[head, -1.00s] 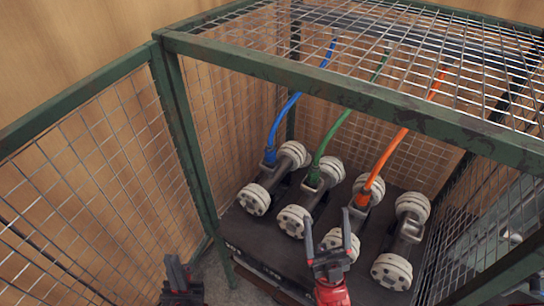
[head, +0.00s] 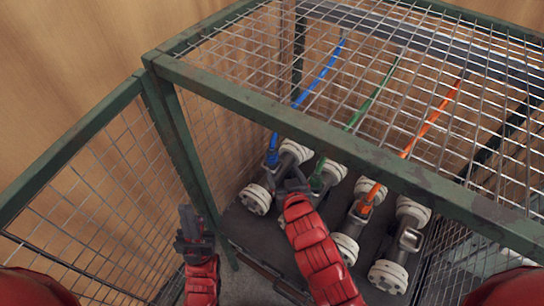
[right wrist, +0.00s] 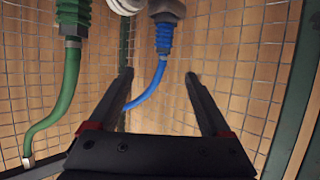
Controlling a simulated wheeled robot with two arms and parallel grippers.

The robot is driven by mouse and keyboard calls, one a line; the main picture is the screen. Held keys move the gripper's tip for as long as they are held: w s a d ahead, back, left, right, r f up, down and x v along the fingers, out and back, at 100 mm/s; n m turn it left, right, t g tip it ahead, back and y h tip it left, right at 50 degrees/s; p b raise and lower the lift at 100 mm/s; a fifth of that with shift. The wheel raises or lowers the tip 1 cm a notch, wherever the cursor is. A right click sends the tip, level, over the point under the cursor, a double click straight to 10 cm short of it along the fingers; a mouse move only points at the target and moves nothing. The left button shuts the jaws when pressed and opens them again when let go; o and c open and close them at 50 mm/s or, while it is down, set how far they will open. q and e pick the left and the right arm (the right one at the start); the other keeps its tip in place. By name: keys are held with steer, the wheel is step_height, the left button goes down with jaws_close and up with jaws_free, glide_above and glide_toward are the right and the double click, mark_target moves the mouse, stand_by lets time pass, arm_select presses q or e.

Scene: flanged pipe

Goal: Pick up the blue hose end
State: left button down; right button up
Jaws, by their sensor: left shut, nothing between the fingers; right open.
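The blue hose end (head: 272,157) sits on the leftmost flanged pipe inside the cage, with its blue hose (head: 318,80) rising toward the back. In the right wrist view the blue hose end (right wrist: 163,36) is ahead of the fingertips, slightly left of centre. My right gripper (right wrist: 158,76) is open, with the blue hose seen between its fingers. In the head view my right gripper (head: 294,182) reaches into the cage, right of the blue hose end; its fingertips are hard to make out there. My left gripper (head: 187,218) is shut and empty, outside the cage at the left.
A green hose (head: 352,122) and an orange hose (head: 408,150) go to neighbouring pipes; the green one (right wrist: 66,95) is left in the wrist view. The rightmost pipe (head: 408,240) has no hose. Green frame bars (head: 300,128) and wire mesh enclose the pipes above and at the sides.

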mark_target(274, 153)
steer(key=b+x, duration=0.2)
steer(key=x, duration=0.9)
steer(key=shift+w, duration=0.1)
steer(key=shift+w+a+f, duration=0.1)
steer(key=shift+w+f, duration=0.2)
steer(key=shift+w, duration=0.05)
steer(key=shift+w+a+f, duration=0.15)
steer(key=shift+w+a, duration=0.1)
steer(key=shift+w, duration=0.15)
steer(key=x, duration=0.1)
steer(key=p+x, duration=0.1)
steer(key=x, duration=0.1)
steer(key=shift+s+a+f, duration=0.15)
steer(key=shift+a, duration=0.05)
steer(key=shift+w+f+p, duration=0.3)
steer(key=shift+w, duration=0.2)
jaws_close()
